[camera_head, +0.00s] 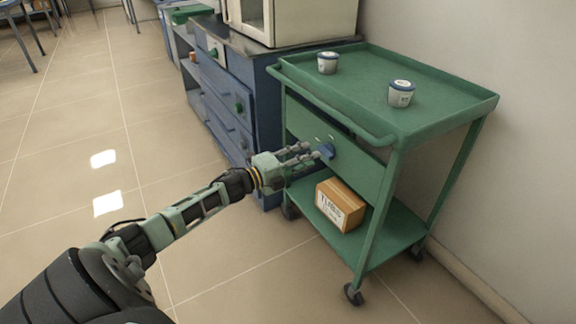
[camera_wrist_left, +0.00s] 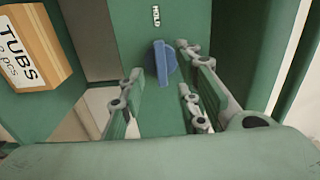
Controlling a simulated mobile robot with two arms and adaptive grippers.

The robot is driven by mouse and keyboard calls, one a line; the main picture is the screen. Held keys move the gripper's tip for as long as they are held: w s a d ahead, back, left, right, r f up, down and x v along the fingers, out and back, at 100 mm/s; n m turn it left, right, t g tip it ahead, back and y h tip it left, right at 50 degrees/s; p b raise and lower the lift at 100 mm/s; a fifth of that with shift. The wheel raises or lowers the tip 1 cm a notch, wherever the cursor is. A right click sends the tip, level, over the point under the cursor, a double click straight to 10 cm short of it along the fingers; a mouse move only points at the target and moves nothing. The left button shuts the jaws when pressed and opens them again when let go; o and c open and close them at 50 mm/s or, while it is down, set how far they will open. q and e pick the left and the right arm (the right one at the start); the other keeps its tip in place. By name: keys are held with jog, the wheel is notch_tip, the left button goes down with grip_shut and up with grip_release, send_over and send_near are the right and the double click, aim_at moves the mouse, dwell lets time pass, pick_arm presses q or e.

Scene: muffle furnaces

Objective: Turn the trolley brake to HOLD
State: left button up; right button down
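The green trolley (camera_head: 440,118) stands against the wall on the right. Its blue brake knob (camera_head: 326,151) sits on the front panel between the two shelves. In the left wrist view the knob (camera_wrist_left: 164,62) has a ridge running roughly up and down the picture, with the white HOLD label (camera_wrist_left: 156,16) above it. I cannot tell which end of the ridge is the pointer. My left gripper (camera_head: 311,151) faces the panel. In the wrist view its fingers (camera_wrist_left: 158,66) are apart, with the knob between or just beyond the tips; contact is not clear. My right gripper is not in view.
Blue drawers (camera_head: 228,100) stand left of the trolley. The tiled floor (camera_head: 90,150) at left is mostly clear.

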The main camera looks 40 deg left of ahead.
pick_arm(q)
jog(key=v, duration=0.8)
dwell(0.5)
